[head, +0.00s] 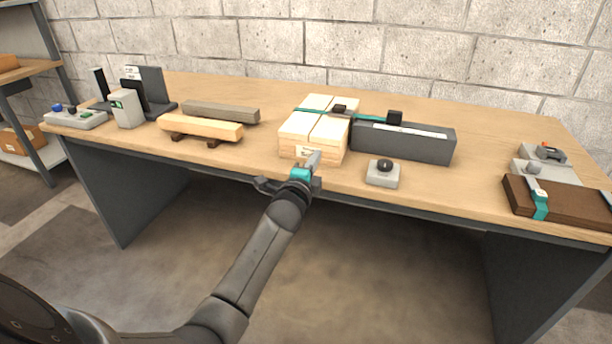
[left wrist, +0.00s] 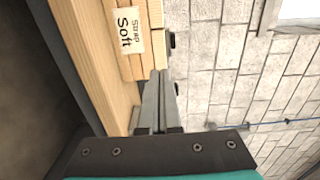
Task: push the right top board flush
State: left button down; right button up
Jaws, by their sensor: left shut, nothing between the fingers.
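A pale wooden pallet stack (head: 290,151) stands at the table's front edge, middle. Two top boards show, the left top board (head: 298,123) and the right top board (head: 328,130), with a dark gap between them. A teal strap (head: 312,110) crosses them towards the back. My left gripper (head: 315,157) is shut and empty, in front of the stack's front face at its right part. In the left wrist view its fingers (left wrist: 160,90) point at the wood beside a label reading "Strap Soft" (left wrist: 128,30). I cannot tell whether the tips touch. My right gripper is out of view.
A long dark grey box (head: 405,146) stands close right of the stack, and a grey block with a black knob (head: 382,177) in front of it. Wooden beams (head: 200,128) lie to the left. A dark brown case (head: 562,204) lies far right. The table between is clear.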

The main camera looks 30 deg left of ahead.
pick_arm(q)
jog(key=p+v, duration=0.2)
jog(key=v, duration=0.5)
jog(key=shift+s+d, duration=0.15)
jog(key=shift+s, duration=0.2)
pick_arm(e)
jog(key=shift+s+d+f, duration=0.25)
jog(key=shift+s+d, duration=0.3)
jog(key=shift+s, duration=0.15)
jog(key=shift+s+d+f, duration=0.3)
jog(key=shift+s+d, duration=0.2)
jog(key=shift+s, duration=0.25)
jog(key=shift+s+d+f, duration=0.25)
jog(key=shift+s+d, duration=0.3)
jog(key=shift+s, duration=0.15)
